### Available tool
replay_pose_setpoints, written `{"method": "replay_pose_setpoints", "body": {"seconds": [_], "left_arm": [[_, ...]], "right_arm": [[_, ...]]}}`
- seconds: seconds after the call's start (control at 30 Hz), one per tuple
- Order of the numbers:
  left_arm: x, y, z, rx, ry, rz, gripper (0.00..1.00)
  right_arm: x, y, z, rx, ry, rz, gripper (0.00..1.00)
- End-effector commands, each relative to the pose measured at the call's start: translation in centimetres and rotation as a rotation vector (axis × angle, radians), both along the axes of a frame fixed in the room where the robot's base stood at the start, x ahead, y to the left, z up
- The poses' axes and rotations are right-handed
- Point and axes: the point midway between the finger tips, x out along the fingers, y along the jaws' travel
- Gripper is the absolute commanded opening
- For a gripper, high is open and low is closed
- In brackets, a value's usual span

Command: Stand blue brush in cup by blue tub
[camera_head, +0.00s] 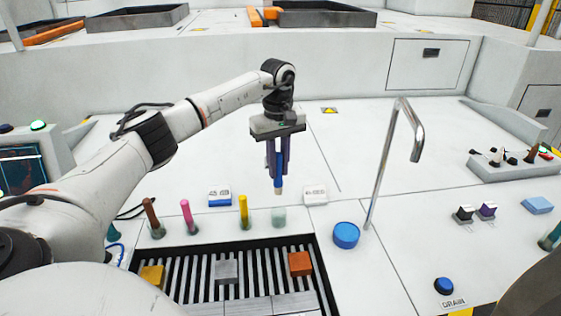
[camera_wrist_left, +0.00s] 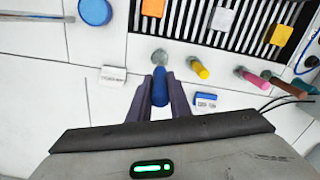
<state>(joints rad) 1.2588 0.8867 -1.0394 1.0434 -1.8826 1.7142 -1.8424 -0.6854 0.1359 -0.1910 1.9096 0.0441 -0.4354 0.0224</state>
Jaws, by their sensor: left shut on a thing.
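The blue brush (camera_head: 279,174) hangs upright, its pale tip down, between the fingers of my left gripper (camera_head: 278,166). My left gripper is shut on it. In the left wrist view the brush (camera_wrist_left: 160,86) sits between the dark fingers (camera_wrist_left: 160,92). A pale, see-through cup (camera_head: 279,218) stands below the brush, apart from its tip, and looks empty. The same cup (camera_wrist_left: 159,57) shows just beyond the brush in the left wrist view. The blue tub (camera_head: 346,235), a round blue disc from above, is right of the cup. My right gripper is not in view.
Brown (camera_head: 151,214), pink (camera_head: 187,212) and yellow (camera_head: 243,207) brushes stand in cups to the left. A slatted rack (camera_head: 205,268) with coloured blocks lies in front. A tall bent metal pipe (camera_head: 383,165) rises right of the tub. Small label blocks (camera_head: 220,197) lie behind the cups.

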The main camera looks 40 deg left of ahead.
Motion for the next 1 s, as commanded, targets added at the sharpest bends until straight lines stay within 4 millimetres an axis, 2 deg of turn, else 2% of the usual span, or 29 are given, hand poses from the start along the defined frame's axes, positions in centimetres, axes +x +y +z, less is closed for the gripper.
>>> {"method": "replay_pose_setpoints", "body": {"seconds": [0.1, 0.6, 1.0], "left_arm": [[0.0, 0.0, -1.1, 0.0, 0.002, -0.001, 0.0], [0.0, -0.1, -5.5, -0.001, 0.001, -0.003, 0.0], [0.0, -0.1, -8.3, -0.001, 0.001, -0.003, 0.0]], "right_arm": [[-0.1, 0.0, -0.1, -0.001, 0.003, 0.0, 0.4], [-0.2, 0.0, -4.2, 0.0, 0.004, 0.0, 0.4], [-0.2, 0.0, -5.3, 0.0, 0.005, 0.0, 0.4]]}}
